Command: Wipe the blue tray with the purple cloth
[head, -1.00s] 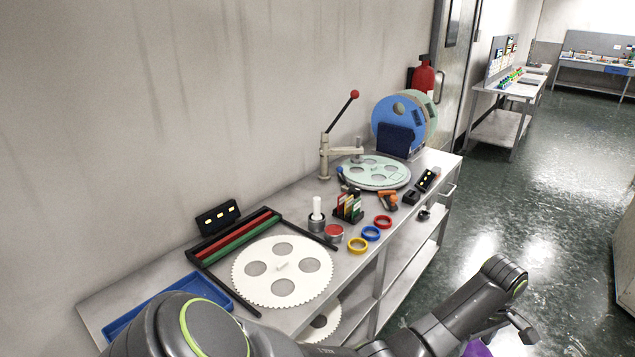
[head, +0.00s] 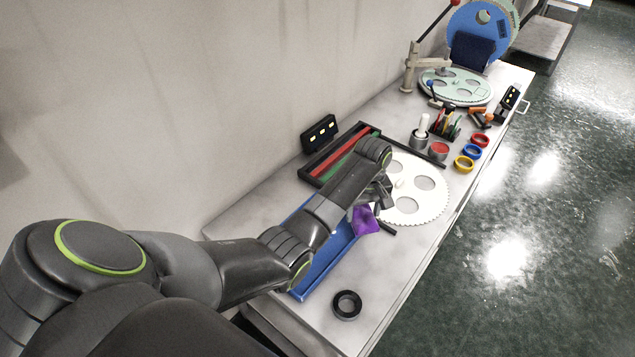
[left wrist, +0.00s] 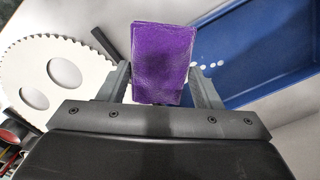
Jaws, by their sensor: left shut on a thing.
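The blue tray (head: 324,262) lies on the near left part of the bench, partly hidden by my left arm in the head view. In the left wrist view the tray (left wrist: 275,42) fills the upper right, with several small pale spots on its floor. My left gripper (head: 372,200) is shut on the purple cloth (head: 366,220), over the tray's right edge in the head view. In the left wrist view the cloth (left wrist: 163,62) stands between the two fingers. I cannot tell whether the cloth touches the tray. My right gripper is not in view.
A white toothed disc (head: 428,203) lies just right of the tray. A black ring (head: 347,304) lies on the near bench top. A black rack with red and green bars (head: 335,157) is behind. Colored rings (head: 472,152) and a lever press (head: 410,68) stand farther along.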

